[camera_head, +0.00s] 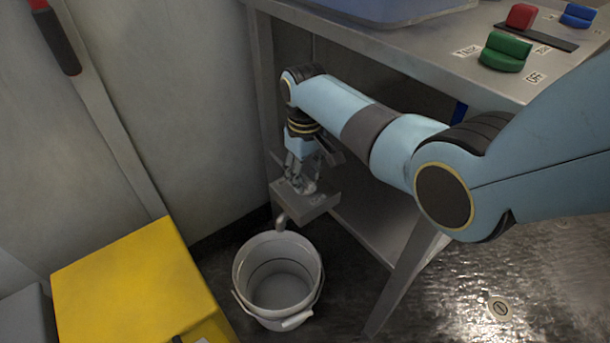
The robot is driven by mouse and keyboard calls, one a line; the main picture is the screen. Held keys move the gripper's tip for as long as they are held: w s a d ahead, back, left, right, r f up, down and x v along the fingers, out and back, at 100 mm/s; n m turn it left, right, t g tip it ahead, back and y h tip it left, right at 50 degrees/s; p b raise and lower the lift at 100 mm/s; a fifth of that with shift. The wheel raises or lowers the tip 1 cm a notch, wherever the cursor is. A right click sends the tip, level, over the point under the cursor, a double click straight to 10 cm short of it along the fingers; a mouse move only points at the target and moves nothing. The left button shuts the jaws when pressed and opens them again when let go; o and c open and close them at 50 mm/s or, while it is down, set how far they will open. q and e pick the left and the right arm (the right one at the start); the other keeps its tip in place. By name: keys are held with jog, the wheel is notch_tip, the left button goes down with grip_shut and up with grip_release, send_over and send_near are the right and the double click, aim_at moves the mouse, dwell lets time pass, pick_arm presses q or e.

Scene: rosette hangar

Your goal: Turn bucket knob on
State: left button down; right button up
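A white bucket (279,278) stands on the floor with its mouth up, and no water shows in it. Above it is a grey box (312,204) with a short downward spout (281,222) and a small label too blurred to read. My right gripper (301,184) points down at the top of this box, its fingers at or very near it. Any knob there is hidden by the fingers, so I cannot tell whether they grip anything. My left gripper is not in view.
A metal table (405,54) carries a green knob (505,51), a red knob (521,16), a blue knob (578,14) and a blue basin (385,8). A yellow box (130,285) stands left of the bucket. Open floor lies at lower right.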

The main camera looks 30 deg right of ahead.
grip_shut()
